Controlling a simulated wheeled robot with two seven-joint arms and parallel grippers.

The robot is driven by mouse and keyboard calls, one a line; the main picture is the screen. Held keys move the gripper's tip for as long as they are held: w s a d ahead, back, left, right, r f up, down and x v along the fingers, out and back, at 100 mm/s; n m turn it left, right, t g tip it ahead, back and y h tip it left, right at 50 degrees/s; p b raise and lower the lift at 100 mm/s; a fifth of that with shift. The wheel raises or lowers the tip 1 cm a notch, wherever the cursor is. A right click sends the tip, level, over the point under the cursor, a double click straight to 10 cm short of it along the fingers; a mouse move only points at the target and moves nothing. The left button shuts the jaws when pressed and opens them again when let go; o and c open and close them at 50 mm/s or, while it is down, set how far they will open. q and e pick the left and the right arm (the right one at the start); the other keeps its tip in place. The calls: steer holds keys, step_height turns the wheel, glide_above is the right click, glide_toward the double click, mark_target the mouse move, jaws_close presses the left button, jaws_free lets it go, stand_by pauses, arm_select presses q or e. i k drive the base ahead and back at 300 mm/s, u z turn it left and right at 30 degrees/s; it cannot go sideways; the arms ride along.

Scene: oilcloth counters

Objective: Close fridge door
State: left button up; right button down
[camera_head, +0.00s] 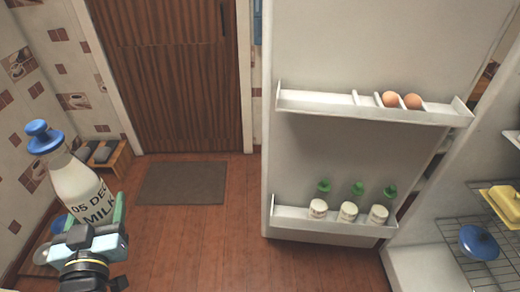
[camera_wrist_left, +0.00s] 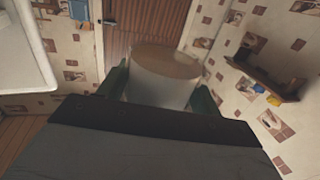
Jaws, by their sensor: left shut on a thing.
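The fridge door (camera_head: 350,150) stands open in the head view, its inner side facing me. Its upper shelf (camera_head: 340,106) holds two eggs (camera_head: 401,100); its lower shelf (camera_head: 330,228) holds several white jars and green-topped items. The fridge interior (camera_head: 460,215) is at the right. My left gripper (camera_head: 92,222) is at the lower left, shut on a milk bottle (camera_head: 78,185) with a blue cap. The bottle is slightly tilted and well left of the door. In the left wrist view, the pale bottle (camera_wrist_left: 165,75) sits between the fingers. My right gripper is not in view.
A wire shelf (camera_head: 460,260) in the fridge carries a blue round lid (camera_head: 478,243) and a yellow butter dish (camera_head: 503,203). A brown wooden door (camera_head: 170,75), a dark mat (camera_head: 182,183) and a small wooden rack (camera_head: 106,155) are behind. The floor before the fridge door is clear.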

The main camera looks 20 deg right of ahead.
mark_target(328, 66)
steer(key=u, duration=1.05)
steer(key=i, duration=2.55)
steer(key=z, duration=2.8)
